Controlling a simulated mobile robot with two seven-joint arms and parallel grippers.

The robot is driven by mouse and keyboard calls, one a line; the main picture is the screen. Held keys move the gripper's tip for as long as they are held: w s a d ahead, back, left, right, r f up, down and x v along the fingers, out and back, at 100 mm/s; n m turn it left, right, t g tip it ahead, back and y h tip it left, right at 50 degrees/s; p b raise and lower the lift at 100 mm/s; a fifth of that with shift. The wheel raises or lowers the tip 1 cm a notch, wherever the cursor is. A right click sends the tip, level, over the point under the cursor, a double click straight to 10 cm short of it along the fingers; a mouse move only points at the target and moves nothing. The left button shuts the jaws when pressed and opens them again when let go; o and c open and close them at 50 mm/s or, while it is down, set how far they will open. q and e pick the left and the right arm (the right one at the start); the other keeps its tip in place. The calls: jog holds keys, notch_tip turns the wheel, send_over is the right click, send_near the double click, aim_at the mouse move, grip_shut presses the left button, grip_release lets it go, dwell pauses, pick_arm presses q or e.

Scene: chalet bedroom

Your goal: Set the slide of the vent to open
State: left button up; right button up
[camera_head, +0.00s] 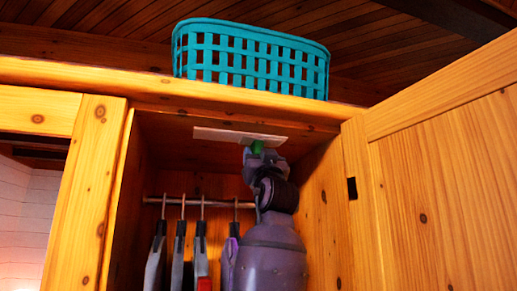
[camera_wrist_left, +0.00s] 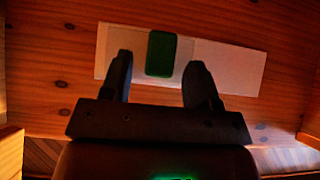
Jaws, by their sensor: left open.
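The vent is a flat white plate (camera_head: 222,135) on the underside of the wardrobe's top panel, also seen in the left wrist view (camera_wrist_left: 226,69). Its slide has a green knob (camera_wrist_left: 161,53), left of the plate's middle in that view. The knob also shows in the head view (camera_head: 257,145), just above my left gripper (camera_head: 262,158). In the left wrist view my left gripper (camera_wrist_left: 161,62) is open, with one finger on each side of the knob and gaps visible on both sides. Whether the fingertips reach the knob's depth is hard to tell. My right gripper is not in view.
A rail (camera_head: 172,201) with several hangers and garments (camera_head: 200,255) hangs inside the wardrobe, close to my left arm. An open wooden door (camera_head: 440,190) stands at right. A teal basket (camera_head: 250,58) sits on top of the wardrobe.

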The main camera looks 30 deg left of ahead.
pick_arm(q)
jog(key=shift+x, duration=0.85)
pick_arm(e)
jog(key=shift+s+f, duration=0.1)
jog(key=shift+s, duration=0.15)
